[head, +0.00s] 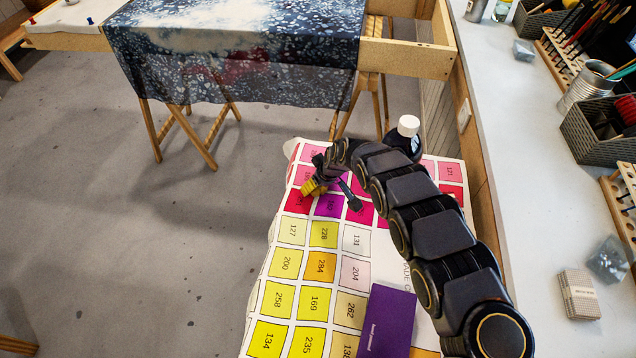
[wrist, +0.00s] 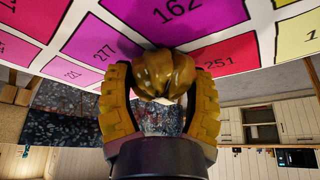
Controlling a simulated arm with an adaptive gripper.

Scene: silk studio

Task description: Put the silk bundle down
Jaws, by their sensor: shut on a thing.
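My gripper (wrist: 162,80) has thick yellow ribbed fingers, one on each side of the silk bundle (wrist: 166,70), and is shut on it. The bundle is a glossy golden-brown, folded lump in the middle of the wrist view. In the head view my gripper (head: 318,186) is over the upper part of the numbered colour chart (head: 358,270), by the pink and purple squares. The bundle cannot be told apart from the yellow fingers there. The chart also shows in the wrist view (wrist: 105,50), right behind the bundle. I cannot tell whether the bundle touches it.
A dark bottle with a white cap (head: 408,126) stands at the chart's far end. A purple booklet (head: 386,322) lies on the near part. Dark patterned silk (head: 235,50) hangs over a wooden frame beyond. A white counter (head: 530,200) with tools runs along the right.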

